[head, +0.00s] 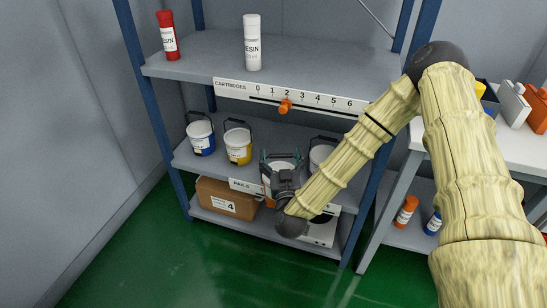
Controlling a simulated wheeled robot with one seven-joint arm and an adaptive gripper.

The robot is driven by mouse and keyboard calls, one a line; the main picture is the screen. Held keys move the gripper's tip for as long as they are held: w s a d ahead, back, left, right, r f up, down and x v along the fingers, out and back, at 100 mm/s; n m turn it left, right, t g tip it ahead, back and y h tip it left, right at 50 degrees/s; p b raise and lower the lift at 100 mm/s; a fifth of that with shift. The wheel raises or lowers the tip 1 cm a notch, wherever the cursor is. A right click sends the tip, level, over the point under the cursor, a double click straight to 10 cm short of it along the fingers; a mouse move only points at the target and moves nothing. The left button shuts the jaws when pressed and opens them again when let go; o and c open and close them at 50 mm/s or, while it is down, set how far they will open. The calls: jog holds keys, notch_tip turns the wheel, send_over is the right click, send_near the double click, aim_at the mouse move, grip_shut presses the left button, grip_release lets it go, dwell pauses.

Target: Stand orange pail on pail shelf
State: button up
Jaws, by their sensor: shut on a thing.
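My gripper (283,158) is at the front edge of the pail shelf (218,163), right of its middle. It is shut on a white pail, the orange pail (267,188), with a little orange showing at its left side. The gripper and wrist hide most of this pail. It overlaps the shelf's front edge in the picture, and I cannot tell whether its base touches the shelf. A blue pail (201,138) and a yellow pail (238,146) stand upright to its left. Another pail (319,155) stands to its right, partly hidden by my arm.
The upper shelf (205,55) holds a red cartridge (168,37) and a white cartridge (252,43). A numbered rail with an orange slider (285,106) runs along its front. A cardboard box (227,197) sits on the bottom shelf. A white table (520,150) stands at right.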

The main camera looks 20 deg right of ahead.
aim_at(288, 163)
jog(key=w+d+h+b, duration=0.1)
jog(key=b, duration=0.1)
jog(key=w+f+m+h+b, duration=0.1)
jog(key=b, duration=0.1)
jog(key=shift+w+d+b, duration=0.3)
jog(key=shift+d, duration=0.1)
jog(key=d+h+b, duration=0.1)
jog(key=b, duration=0.1)
jog(key=w+d+m+g+h+b, duration=0.1)
jog(key=b, duration=0.1)
jog(key=shift+w+f+b, duration=0.2)
jog(key=shift+w+b, duration=0.1)
jog(key=w+d+m+g+h+b, duration=0.1)
jog(key=w+d+m+h+b, duration=0.1)
jog(key=w+b, duration=0.8)
jog(key=w, duration=0.7)
jog(key=shift+d+f+h, duration=0.2)
jog(key=shift+f+h, duration=0.15)
jog(key=shift+h, duration=0.05)
jog(key=shift+w+f+b, duration=0.1)
jog(key=shift+f+b, duration=1.1)
jog(key=shift+f, duration=0.55)
jog(key=shift+r, duration=0.1)
jog(key=o, duration=1.9)
